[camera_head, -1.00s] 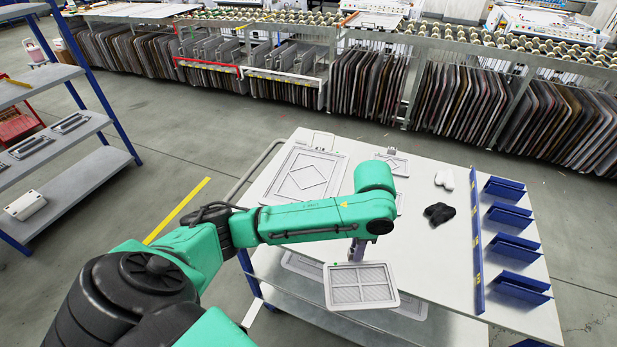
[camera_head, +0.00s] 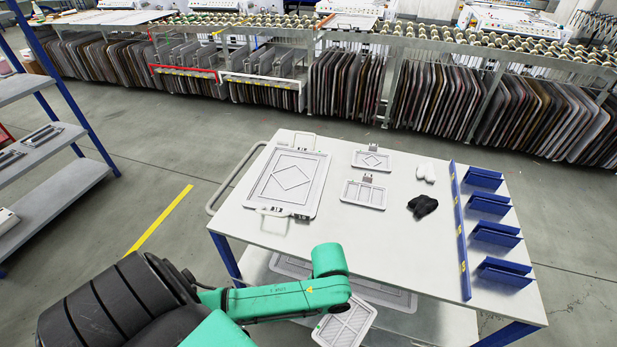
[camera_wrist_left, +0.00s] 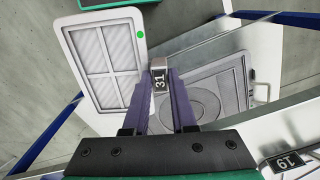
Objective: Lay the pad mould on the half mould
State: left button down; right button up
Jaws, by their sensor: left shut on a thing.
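My left gripper (camera_wrist_left: 160,78) is shut on the tagged grip, marked 31, of a light grey panel with four hatched windows and a green dot (camera_wrist_left: 105,62), which I take for the pad mould. In the head view this panel (camera_head: 345,326) hangs tilted in front of the table's front edge; my arm hides the gripper there. On the table lie a large diamond mould (camera_head: 265,198), a small diamond mould (camera_head: 357,161) and a small mould with several compartments (camera_head: 348,196). I cannot tell which is the half mould. My right gripper is not in view.
The white table (camera_head: 400,255) is clear in its front middle. White (camera_head: 426,172) and black gloves (camera_head: 423,206) lie right of the small moulds. Blue holders (camera_head: 498,234) line the right edge. More moulds lie on the lower shelf, one with a ring (camera_wrist_left: 218,82).

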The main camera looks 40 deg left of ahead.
aim_at(287, 187)
jog(key=j+z, duration=0.4)
jog(key=k+j+z, duration=0.15)
jog(key=z, duration=0.2)
jog(key=k+j+z, duration=0.15)
jog(key=j+z, duration=0.25)
jog(key=k+j+z, duration=0.15)
jog(key=z, duration=0.25)
